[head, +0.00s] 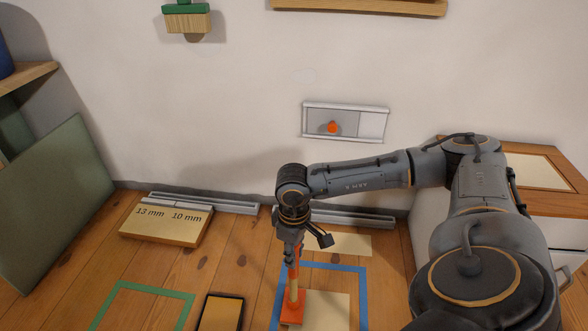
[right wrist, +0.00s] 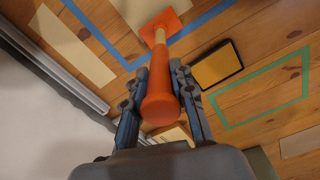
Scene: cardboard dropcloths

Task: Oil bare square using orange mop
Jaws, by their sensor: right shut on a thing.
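The orange mop (head: 293,288) hangs upright from my right gripper (head: 291,240), with its flat orange head (head: 291,307) down. The right wrist view shows the gripper's fingers (right wrist: 160,100) shut around the orange grip (right wrist: 160,108), with the mop head (right wrist: 165,25) at the far end. The head is over the left part of a blue-taped square (head: 335,266), beside a pale square (head: 328,312) inside the tape. I cannot tell whether it touches the floor. A dark-rimmed tray (head: 240,318) with a yellow-brown inside lies left of the mop. My left gripper is not in view.
A green-taped outline (head: 150,289) lies on the wooden floor at left. A wooden block marked 13 mm and 10 mm (head: 166,224) stands by the wall. A green panel (head: 45,205) leans at left. A pale sheet (head: 345,244) lies behind the blue tape. A cabinet (head: 550,195) stands at right.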

